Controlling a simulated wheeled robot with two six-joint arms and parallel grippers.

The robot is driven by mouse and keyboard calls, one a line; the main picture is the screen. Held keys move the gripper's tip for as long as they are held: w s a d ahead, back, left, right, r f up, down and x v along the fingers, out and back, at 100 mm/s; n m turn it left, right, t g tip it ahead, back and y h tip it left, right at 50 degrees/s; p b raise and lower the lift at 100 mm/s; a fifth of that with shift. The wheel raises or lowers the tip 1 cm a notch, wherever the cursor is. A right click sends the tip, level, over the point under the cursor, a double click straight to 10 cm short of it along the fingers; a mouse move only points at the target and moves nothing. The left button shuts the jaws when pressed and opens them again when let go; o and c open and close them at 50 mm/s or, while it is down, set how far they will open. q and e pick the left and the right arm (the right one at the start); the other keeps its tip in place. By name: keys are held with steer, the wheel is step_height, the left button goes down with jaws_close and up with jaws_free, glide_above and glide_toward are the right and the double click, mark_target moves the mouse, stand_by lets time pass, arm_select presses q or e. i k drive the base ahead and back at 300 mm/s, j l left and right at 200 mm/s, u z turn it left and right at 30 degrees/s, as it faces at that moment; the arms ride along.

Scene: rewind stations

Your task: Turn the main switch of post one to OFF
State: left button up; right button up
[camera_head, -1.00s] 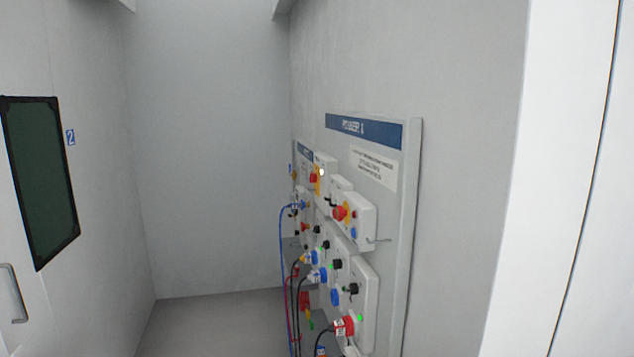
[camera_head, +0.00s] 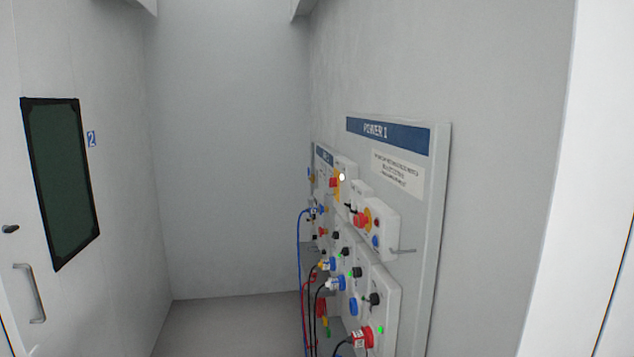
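A panel headed "POWER 1" (camera_head: 388,133) is mounted on the right wall, seen at a slant. It carries a yellow plate with a red knob (camera_head: 361,220), black knobs (camera_head: 375,299), blue sockets and small green lights. A red plug or socket (camera_head: 365,338) is near its bottom. Another yellow plate with a red part (camera_head: 336,184) shows further back. I cannot tell which of these is the main switch or which way it is set. Neither of my grippers is in view.
A door with a dark window (camera_head: 62,180), a handle (camera_head: 30,293) and a "2" sign (camera_head: 91,139) is on the left. Blue, red and black cables hang below the panel. The floor (camera_head: 230,322) between is clear. A white wall edge (camera_head: 590,180) stands close on the right.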

mark_target(333, 182)
steer(key=i+j+u, duration=0.1)
steer(key=i+u, duration=0.2)
steer(key=i, duration=0.8)
steer(key=i+j+z, duration=0.1)
steer(key=i+z, duration=0.2)
steer(key=i, duration=0.15)
steer(key=i+j+z, duration=0.3)
steer(key=i+l, duration=0.1)
steer(key=i, duration=0.05)
